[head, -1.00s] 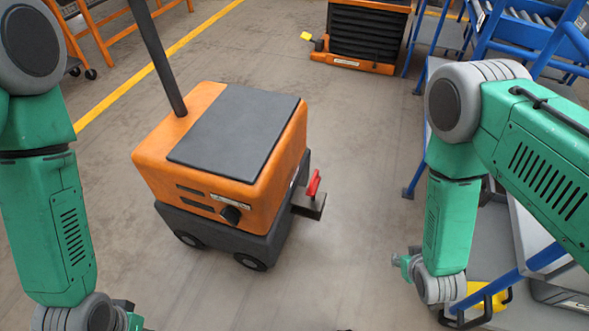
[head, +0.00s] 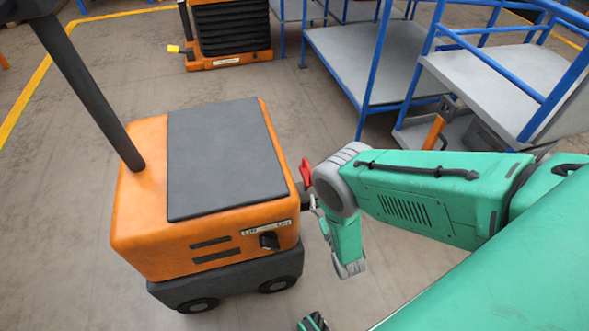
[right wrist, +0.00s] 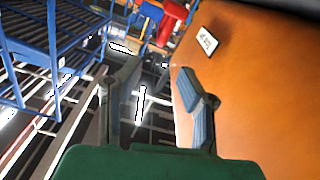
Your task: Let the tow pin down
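The orange tow cart (head: 150,225) stands left of centre in the head view. The red tow pin handle (head: 306,172) sticks up at its right side, close beside my right arm. The pin below the handle is hidden. In the right wrist view, my right gripper (right wrist: 157,68) is open and empty, with its two fingers apart. The red handle (right wrist: 172,22) shows beyond the fingertips, near the top. The cart's orange side (right wrist: 260,105) is just right of the right finger.
A black knob (head: 269,241) sits under a small label on the cart's front. A dark mast rises from its far left corner. Blue-framed grey carts (head: 375,65) stand at the right and back. An orange-based unit (head: 230,60) stands behind. The floor at left is clear.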

